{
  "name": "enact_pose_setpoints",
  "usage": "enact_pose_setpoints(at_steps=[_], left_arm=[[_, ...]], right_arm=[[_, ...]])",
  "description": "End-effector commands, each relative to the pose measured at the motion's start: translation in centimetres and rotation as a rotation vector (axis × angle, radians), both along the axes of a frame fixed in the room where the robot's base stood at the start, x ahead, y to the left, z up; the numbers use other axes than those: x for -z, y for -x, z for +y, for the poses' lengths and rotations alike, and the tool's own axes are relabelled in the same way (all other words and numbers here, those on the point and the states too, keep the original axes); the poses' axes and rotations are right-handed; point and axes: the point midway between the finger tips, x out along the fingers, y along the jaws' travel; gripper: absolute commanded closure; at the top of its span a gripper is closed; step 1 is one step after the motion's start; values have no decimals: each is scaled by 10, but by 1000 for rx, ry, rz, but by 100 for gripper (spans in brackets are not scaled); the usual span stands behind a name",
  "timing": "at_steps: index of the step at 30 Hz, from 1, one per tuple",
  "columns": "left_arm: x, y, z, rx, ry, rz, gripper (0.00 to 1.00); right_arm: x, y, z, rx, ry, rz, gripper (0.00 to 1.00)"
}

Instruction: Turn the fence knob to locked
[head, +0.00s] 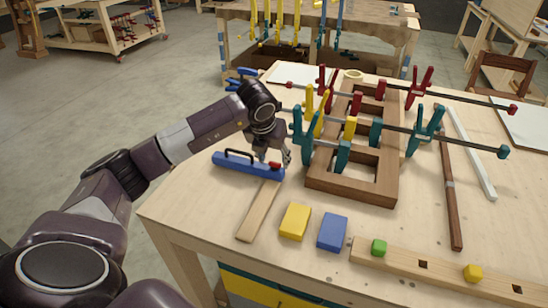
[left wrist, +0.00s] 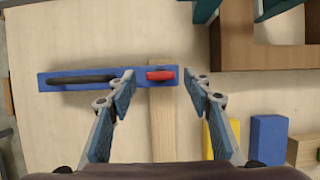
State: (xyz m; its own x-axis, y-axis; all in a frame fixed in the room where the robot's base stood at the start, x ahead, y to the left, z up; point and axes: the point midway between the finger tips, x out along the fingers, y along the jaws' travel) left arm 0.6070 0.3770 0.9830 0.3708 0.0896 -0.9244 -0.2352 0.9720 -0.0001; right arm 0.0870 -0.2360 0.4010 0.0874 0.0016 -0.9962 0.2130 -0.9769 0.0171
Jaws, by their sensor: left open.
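The fence (head: 240,168) is a blue bar with a black handle lying on the workbench, with a wooden strip (head: 259,208) running from its right end toward the near edge. The red fence knob (head: 275,165) sits on the bar's right end. In the left wrist view the knob (left wrist: 160,75) lies crosswise, its length along the blue bar (left wrist: 82,86). My left gripper (head: 277,158) is open just over the knob; in the left wrist view its fingertips (left wrist: 160,84) appear on either side of it. I cannot tell their height above it. My right gripper is not in view.
Yellow (head: 295,221) and blue (head: 332,231) blocks lie at the near edge of the workbench (head: 190,210), beside a long board (head: 430,268). The bench left of the wooden strip is clear.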

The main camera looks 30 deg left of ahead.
Motion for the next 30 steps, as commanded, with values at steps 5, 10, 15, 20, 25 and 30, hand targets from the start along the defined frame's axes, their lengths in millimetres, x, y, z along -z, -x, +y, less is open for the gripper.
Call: enact_pose_setpoints(at_steps=[5, 10, 15, 20, 25, 30], left_arm=[[9, -4, 1, 2, -1, -1, 54], [10, -4, 1, 2, -1, -1, 54], [10, -4, 1, 2, -1, -1, 66], [10, -4, 1, 2, 0, -1, 83], [10, -4, 1, 2, 0, -1, 96], [11, -4, 1, 17, 0, -1, 96]], right_arm=[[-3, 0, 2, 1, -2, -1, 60], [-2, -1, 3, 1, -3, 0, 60], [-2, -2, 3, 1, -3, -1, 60], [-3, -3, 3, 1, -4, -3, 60], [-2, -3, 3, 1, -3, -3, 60], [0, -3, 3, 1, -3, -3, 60]])
